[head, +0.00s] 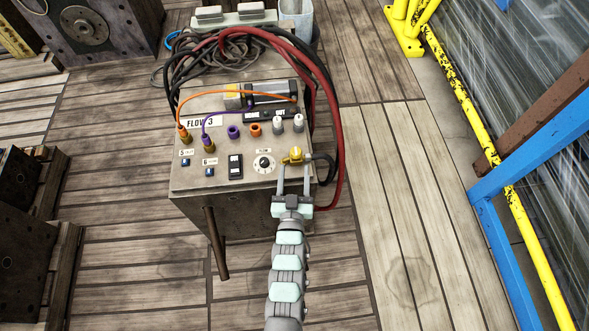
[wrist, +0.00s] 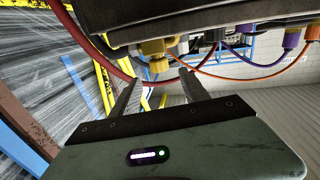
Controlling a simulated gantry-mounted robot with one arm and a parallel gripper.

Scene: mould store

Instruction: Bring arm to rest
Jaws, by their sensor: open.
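My arm (head: 287,265) reaches up from the bottom of the head view to the front right corner of a grey control box (head: 222,187) labelled FLOW 3. My gripper (head: 294,180) is open, its two fingers apart near a brass fitting (head: 296,155) on the box top. In the wrist view my gripper (wrist: 155,88) has the brass fitting (wrist: 155,55) just beyond and above its fingertips. Nothing shows held between the fingers. Whether a finger touches the fitting I cannot tell.
Orange (head: 235,91) and purple (head: 222,111) cables plug into the box. Red (head: 335,130) and black hoses loop around its right side. Yellow railing (head: 470,125) and a blue frame (head: 530,150) stand at right. Dark blocks (head: 22,235) sit at left. Plank floor (head: 400,230) is clear between.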

